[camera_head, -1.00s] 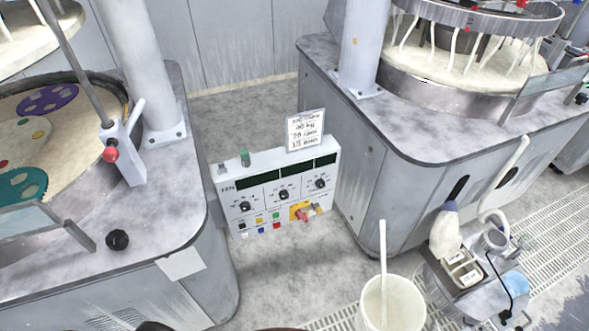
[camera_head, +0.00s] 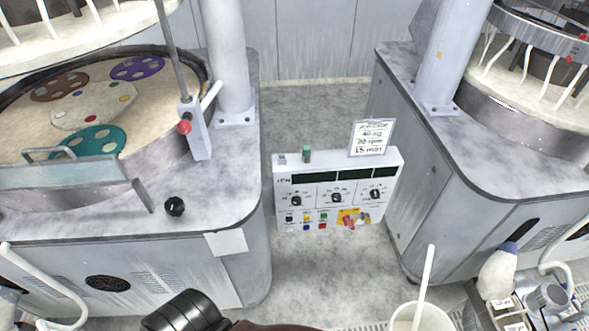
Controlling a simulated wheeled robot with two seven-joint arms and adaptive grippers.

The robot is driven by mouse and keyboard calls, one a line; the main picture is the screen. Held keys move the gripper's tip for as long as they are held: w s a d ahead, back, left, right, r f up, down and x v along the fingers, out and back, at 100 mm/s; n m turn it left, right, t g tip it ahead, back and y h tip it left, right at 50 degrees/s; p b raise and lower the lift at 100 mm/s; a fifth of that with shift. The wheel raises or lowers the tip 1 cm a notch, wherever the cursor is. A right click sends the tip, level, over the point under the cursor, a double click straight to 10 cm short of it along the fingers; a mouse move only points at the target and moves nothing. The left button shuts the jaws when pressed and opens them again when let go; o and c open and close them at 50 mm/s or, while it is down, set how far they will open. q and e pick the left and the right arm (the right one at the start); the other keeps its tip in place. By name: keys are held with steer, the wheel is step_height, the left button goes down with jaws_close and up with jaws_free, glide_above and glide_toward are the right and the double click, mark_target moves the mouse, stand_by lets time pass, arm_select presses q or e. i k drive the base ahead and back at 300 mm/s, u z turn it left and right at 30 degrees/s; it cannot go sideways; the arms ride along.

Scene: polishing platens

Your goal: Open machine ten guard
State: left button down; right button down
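A control panel (camera_head: 335,190) stands between two machines, and its label appears to read "TEN". It has dark displays, several knobs and coloured buttons. The left machine (camera_head: 205,225) has a round polishing platen (camera_head: 170,98) with coloured discs on it. A clear guard panel (camera_head: 65,177) with a grey handle (camera_head: 48,153) stands across the platen's front edge at the left, its left end cut off by the picture edge. A bracket (camera_head: 140,190) is at its right end. A dark rounded part of mine (camera_head: 185,312) is at the bottom edge.
A grey post with a red knob (camera_head: 184,126) and a black knob (camera_head: 174,206) are on the left machine's top. A second machine (camera_head: 450,185) is at the right. A white bucket with a stick (camera_head: 420,318) and a white bottle (camera_head: 498,272) are at the lower right.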

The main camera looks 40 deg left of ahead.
mark_target(72, 160)
steer(key=u, duration=3.1)
